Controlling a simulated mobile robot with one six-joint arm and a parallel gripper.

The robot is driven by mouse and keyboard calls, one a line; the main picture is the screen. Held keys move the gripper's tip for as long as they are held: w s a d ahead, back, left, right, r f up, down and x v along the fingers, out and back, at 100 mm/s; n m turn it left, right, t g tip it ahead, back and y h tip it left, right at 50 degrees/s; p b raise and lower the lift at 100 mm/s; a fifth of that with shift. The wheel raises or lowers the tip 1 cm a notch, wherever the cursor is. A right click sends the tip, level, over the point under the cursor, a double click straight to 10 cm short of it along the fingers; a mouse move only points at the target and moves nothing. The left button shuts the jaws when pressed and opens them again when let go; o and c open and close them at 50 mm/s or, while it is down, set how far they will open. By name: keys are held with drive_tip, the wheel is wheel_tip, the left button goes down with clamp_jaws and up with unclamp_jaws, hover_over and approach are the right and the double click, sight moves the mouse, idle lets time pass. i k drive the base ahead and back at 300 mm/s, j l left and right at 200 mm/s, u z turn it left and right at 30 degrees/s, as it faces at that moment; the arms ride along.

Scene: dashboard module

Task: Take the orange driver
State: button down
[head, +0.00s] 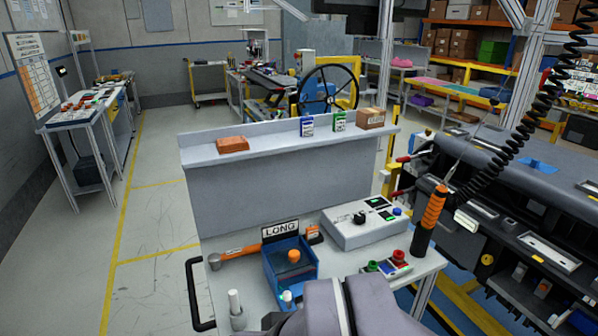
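A driver with an orange ribbed grip (434,208) and a black lower body stands or hangs nearly upright at the right edge of the workbench, leaning slightly. Another orange tool with a rounded head (234,256) lies at the left of the bench, partly hidden behind a blue bin. Grey parts of my own arm show at the bottom centre; my gripper's fingers are not in view.
The blue bin (288,272) beside a "LONG" sign (280,231) holds an orange-topped item. A grey control box (362,223) and a small red and green button box (386,265) lie left of the driver. A raised shelf (285,142) spans the back. The dark dashboard module (530,190) stands at right.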

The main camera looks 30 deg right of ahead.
sight(437, 199)
drive_tip(key=z, duration=1.85)
